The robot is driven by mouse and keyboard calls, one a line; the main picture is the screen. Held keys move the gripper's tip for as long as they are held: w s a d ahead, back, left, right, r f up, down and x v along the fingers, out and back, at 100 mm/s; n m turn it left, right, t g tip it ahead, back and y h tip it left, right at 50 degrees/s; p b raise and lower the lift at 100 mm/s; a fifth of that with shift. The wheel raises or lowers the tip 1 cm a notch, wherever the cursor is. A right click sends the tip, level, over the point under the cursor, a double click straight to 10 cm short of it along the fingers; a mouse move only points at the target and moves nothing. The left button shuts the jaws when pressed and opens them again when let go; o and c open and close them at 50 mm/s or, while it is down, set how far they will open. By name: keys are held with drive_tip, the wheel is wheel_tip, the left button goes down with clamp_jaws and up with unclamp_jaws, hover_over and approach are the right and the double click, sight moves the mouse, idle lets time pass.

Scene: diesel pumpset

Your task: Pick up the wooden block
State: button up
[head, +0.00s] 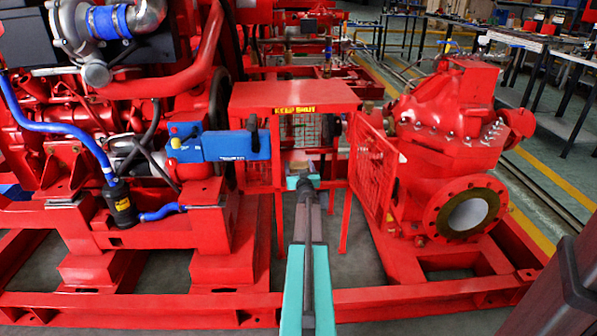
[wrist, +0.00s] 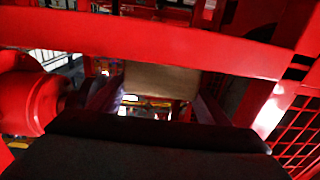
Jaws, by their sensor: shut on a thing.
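The wooden block (wrist: 161,79) is a plain tan piece in the upper middle of the wrist view. My gripper (wrist: 158,92) is shut on it, with one dark finger at each side of the block. The far part of the block is hidden behind a red bar that crosses the wrist view.
A red guard box (head: 290,95) with a "KEEP SHUT" label stands around the arm's end. Its open mesh door (head: 372,165) is close on the right. A red base rail (head: 400,300) crosses in front.

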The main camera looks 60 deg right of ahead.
sight(300, 165)
drive_tip(key=shift+r, duration=0.1)
drive_tip(key=shift+r+p, duration=0.8)
drive_tip(key=shift+r, duration=0.3)
drive_tip(key=shift+s+r+p, duration=0.4)
drive_tip(key=shift+r+p, duration=0.3)
drive_tip(key=shift+r, duration=0.1)
drive_tip(key=s+a+r+p, duration=0.1)
drive_tip(key=s+p, duration=0.4)
drive_tip(key=s, duration=1)
drive_tip(key=shift+a, duration=0.65)
